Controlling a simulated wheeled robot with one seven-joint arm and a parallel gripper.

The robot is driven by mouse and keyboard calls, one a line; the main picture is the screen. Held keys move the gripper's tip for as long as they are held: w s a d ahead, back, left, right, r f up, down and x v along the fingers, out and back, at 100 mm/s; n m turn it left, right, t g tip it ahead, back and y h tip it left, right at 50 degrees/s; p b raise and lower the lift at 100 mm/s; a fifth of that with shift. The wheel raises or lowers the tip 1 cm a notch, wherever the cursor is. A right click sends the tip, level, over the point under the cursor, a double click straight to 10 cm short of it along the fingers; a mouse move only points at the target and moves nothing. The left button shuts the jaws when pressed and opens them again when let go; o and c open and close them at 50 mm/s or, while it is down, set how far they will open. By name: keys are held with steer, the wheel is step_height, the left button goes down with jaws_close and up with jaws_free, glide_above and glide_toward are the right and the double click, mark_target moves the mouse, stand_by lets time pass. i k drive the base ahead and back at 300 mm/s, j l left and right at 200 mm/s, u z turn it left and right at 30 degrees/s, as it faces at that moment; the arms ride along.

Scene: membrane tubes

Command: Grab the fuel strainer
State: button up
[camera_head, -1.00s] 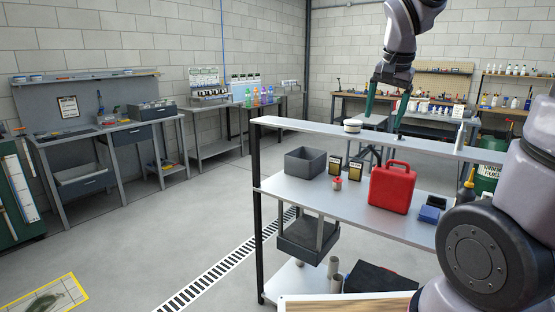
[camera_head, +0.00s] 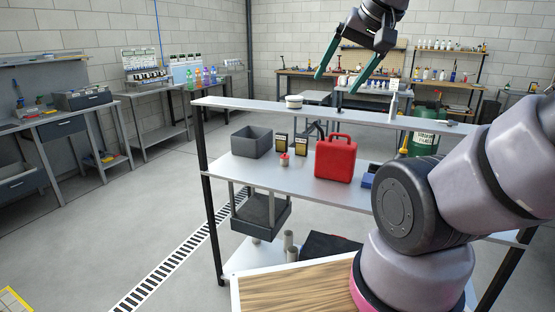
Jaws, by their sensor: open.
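No item is clearly recognisable as the fuel strainer. A small white round item with a dark band (camera_head: 294,102) sits on the top shelf. A small red-and-white cylinder (camera_head: 284,160) stands on the middle shelf, in front of two black-and-yellow boxes (camera_head: 281,145). I cannot tell whether either one is the strainer. My gripper (camera_head: 336,85) has green fingers, spread wide with nothing between them. It appears above the top shelf, to the right of the white round item and apart from it.
The shelf unit's top board (camera_head: 350,114) spans the space before me. The middle shelf holds a grey bin (camera_head: 251,142), a red case (camera_head: 335,158) and a blue item (camera_head: 368,181). A bottle (camera_head: 394,106) stands on the top shelf. Open floor (camera_head: 130,215) lies left.

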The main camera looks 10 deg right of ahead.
mark_target(284, 158)
steer(key=j+z, duration=0.1)
steer(key=z, duration=0.5)
steer(key=i+j+z, duration=0.25)
steer(key=j, duration=0.15)
steer(key=j+z, duration=0.55)
steer(key=j, duration=0.3)
steer(key=j+z, duration=0.2)
steer(key=j, duration=2)
steer(key=k, duration=0.05)
